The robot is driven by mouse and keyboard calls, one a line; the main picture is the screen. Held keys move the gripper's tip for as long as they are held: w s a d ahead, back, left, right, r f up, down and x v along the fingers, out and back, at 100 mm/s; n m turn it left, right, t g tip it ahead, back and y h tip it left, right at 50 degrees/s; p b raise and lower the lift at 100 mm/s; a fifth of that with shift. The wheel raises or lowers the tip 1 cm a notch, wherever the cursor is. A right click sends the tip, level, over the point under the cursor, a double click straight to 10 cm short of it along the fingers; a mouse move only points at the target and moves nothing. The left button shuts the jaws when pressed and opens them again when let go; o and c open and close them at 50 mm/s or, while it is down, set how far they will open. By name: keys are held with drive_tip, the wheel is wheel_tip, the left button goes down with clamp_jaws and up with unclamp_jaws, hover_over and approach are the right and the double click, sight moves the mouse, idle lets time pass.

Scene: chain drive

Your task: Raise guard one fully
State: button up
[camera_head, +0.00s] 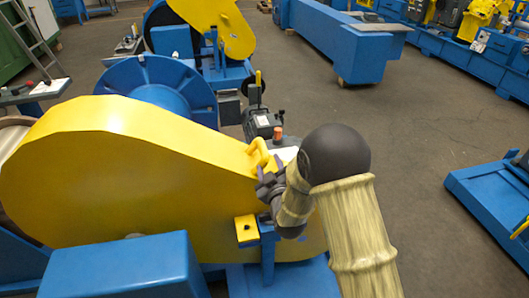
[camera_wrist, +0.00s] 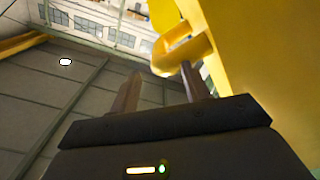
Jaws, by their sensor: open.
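A large yellow guard (camera_head: 120,170) with a rounded left end and a tapering right end fills the left foreground of the head view. It also shows along the right side of the wrist view (camera_wrist: 270,50). A yellow loop handle (camera_head: 258,153) sticks up near its right end. In the wrist view the handle (camera_wrist: 186,50) lies ahead, by the right fingertip. My gripper (camera_head: 264,180) is just below and beside the handle, partly hidden by my wrist. In the wrist view my gripper (camera_wrist: 160,84) has its fingers apart with nothing clearly between them.
A blue post with a yellow block (camera_head: 246,229) stands in front of the guard, close to my wrist. A blue wheel (camera_head: 155,85) and a grey motor (camera_head: 262,122) are behind it. A second yellow guard (camera_head: 222,25) stands further back. Open floor (camera_head: 420,130) lies to the right.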

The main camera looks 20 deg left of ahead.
sight(265, 153)
drive_tip(key=x, duration=0.6)
drive_tip(key=shift+w+a, duration=0.15)
drive_tip(key=shift+w, duration=0.2)
drive_tip(key=shift+c, duration=0.2)
clamp_jaws()
